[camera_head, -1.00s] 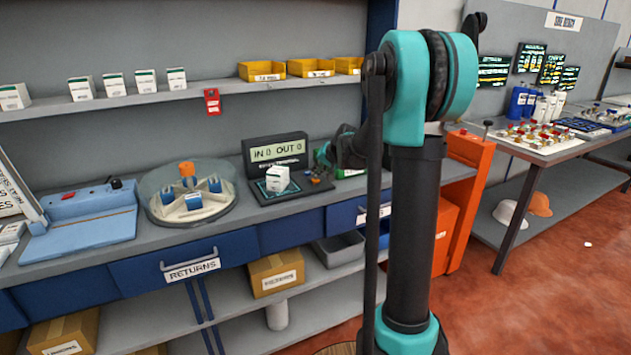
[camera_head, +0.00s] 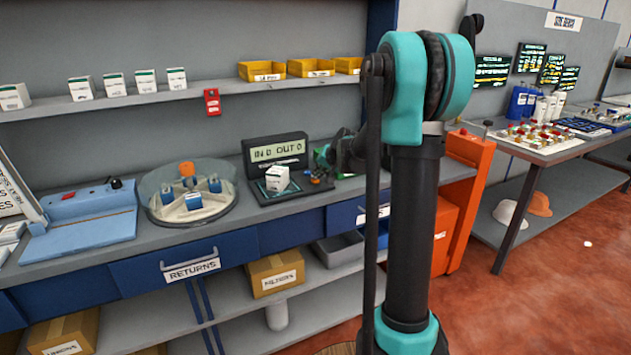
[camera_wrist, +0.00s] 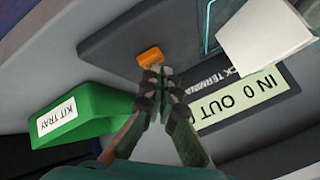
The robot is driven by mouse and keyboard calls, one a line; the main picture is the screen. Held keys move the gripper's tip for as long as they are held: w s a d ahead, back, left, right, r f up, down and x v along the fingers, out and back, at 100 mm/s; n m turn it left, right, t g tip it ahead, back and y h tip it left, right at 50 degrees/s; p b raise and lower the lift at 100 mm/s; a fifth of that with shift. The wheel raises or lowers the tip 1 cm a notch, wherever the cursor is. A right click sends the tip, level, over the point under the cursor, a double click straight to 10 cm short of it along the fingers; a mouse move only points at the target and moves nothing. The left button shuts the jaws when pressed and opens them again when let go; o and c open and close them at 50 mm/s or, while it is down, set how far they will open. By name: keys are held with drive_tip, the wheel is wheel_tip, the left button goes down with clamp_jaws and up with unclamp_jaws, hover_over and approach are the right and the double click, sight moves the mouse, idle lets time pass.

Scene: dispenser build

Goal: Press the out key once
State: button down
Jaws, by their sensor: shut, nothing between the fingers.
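The dark stock terminal (camera_head: 273,149) stands on the counter, and its screen reads IN 0 OUT 0. In the wrist view its screen (camera_wrist: 238,98) appears upside down and partly covered by my gripper. An orange key (camera_wrist: 150,57) sits on the terminal's base, just beyond my fingertips. I cannot read a label on either key. My gripper (camera_wrist: 157,73) is shut and empty, with its tips close to the orange key. I cannot tell whether they touch it. In the head view my gripper (camera_head: 323,158) is small and partly dark.
A white carton (camera_head: 277,179) rests on the terminal's pad, left of the keys. A green kit tray (camera_wrist: 85,110) stands close beside my gripper. A round carousel (camera_head: 160,208) is left of the terminal. A shelf with yellow bins (camera_head: 310,68) runs above.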

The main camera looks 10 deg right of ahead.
sight(317, 180)
drive_tip(key=shift+f, duration=0.4)
idle(0.3)
drive_tip(key=shift+r, duration=0.9)
drive_tip(key=shift+r, duration=0.1)
drive_tip(key=shift+r, duration=2.4)
drive_tip(key=shift+s, duration=0.1)
drive_tip(key=s+d+f+n+g+h, duration=0.1)
drive_tip(key=s+f, duration=0.5)
drive_tip(key=s, duration=0.7)
drive_tip(key=s+d+f+n+g+h, duration=0.1)
drive_tip(key=s+f, duration=0.5)
drive_tip(key=s, duration=0.8)
drive_tip(key=s+d+f+n+g+h, duration=0.1)
drive_tip(key=s+f+n+g, duration=0.1)
drive_tip(key=s+f, duration=0.5)
drive_tip(key=s, duration=0.6)
drive_tip(key=shift+s+d+h, duration=0.35)
drive_tip(key=shift+s+h, duration=0.05)
